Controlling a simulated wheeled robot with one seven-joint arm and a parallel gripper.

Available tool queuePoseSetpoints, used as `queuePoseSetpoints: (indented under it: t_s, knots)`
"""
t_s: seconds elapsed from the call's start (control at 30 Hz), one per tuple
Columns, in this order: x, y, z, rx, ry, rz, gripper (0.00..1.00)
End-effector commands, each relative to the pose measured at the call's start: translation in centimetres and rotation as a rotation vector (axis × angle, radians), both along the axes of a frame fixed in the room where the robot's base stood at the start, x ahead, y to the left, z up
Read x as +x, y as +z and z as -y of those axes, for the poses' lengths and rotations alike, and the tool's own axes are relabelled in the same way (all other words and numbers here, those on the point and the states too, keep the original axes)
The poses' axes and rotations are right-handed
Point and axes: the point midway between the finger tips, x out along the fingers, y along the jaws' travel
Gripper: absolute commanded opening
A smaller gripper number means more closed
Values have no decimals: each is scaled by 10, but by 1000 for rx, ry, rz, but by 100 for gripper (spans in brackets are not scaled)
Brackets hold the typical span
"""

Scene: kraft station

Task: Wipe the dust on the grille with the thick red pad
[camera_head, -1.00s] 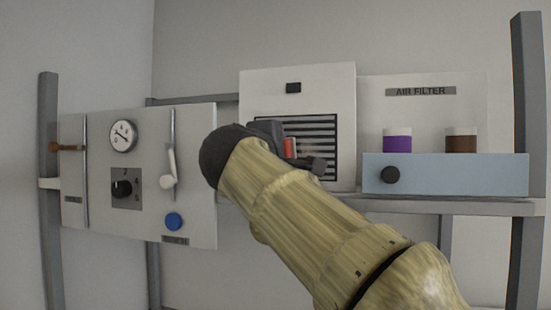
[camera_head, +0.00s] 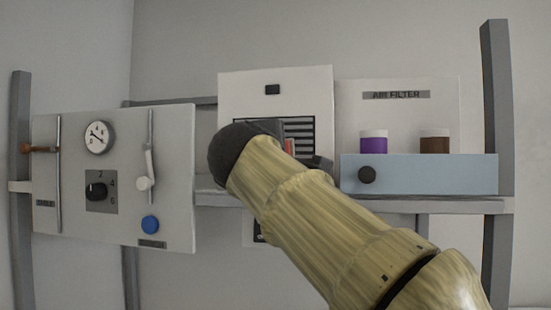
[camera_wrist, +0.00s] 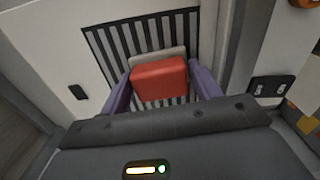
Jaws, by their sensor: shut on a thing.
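The grille (camera_head: 303,125) is a dark-framed set of slats on a white panel, partly hidden behind my arm in the head view. In the wrist view the grille (camera_wrist: 120,42) lies just ahead of my gripper. My gripper (camera_wrist: 163,90) is shut on the thick red pad (camera_wrist: 160,78), with a purple finger on each side. A pale grey layer shows at the pad's far side, toward the slats. In the head view a bit of the red pad (camera_head: 289,146) shows beside my wrist. I cannot tell whether the pad touches the grille. Dust cannot be made out.
Right of the grille, a light blue drawer front (camera_head: 430,174) with a dark knob stands below a purple jar (camera_head: 373,143) and a brown jar (camera_head: 434,142). A panel (camera_head: 120,215) with gauge, dial, lever and blue button is at left. Grey posts (camera_head: 497,110) frame the rack.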

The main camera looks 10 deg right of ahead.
Motion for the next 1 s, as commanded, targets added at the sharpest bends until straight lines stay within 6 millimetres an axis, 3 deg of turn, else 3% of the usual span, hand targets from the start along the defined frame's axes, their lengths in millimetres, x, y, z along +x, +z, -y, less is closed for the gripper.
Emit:
queuePoseSetpoints:
  t_s: [0.17,0.7,1.0]
  knots:
    - [-1,0,3,0,-1,0,45]
    - [-12,-1,37,-1,-2,-1,45]
    - [-12,0,38,-1,-1,0,45]
